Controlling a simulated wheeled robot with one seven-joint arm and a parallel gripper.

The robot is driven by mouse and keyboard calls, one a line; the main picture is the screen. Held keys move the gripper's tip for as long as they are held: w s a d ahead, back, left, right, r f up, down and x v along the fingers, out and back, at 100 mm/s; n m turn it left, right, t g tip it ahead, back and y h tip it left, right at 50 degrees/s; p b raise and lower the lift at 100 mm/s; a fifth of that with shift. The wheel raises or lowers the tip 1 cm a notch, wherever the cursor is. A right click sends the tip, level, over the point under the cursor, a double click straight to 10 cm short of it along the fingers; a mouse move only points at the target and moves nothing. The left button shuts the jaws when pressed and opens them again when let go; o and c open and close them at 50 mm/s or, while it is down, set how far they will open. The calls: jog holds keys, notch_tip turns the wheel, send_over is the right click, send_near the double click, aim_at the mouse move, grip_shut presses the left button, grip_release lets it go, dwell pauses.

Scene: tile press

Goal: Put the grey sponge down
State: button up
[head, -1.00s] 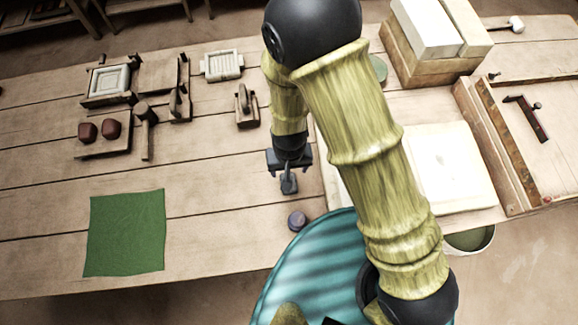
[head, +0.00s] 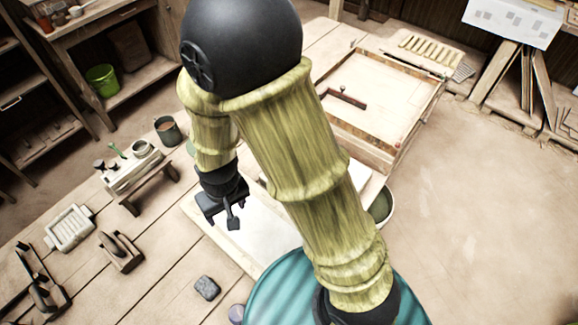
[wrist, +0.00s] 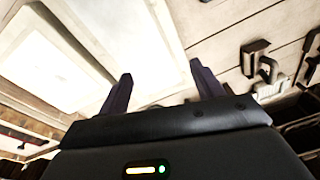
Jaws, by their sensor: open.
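The grey sponge (head: 207,288) lies flat on the wooden bench near its front edge, beside a small round purple-grey item. Nothing holds it. My gripper (head: 221,215) is above and to the right of it in the head view, clear of it, over the edge of a white slab. In the wrist view my gripper (wrist: 162,75) shows two dark fingers standing apart with nothing between them. The sponge cannot be made out in the wrist view.
The white slab (head: 262,240) lies partly behind my arm. A small rack (head: 135,170) and a dark mug (head: 167,130) stand farther back. A wooden tray (head: 375,100) is at the back right.

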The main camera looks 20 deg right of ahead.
jog(key=d+r+m, duration=0.2)
jog(key=d+r, duration=0.3)
jog(key=d, duration=0.4)
jog(key=d+r+m+t+h, duration=0.1)
jog(key=d+r, duration=0.4)
jog(key=d, duration=0.5)
jog(key=shift+s+r+m+t, duration=0.25)
jog(key=shift+s+m+t, duration=0.05)
jog(key=shift+m, duration=0.1)
jog(key=shift+a, duration=0.1)
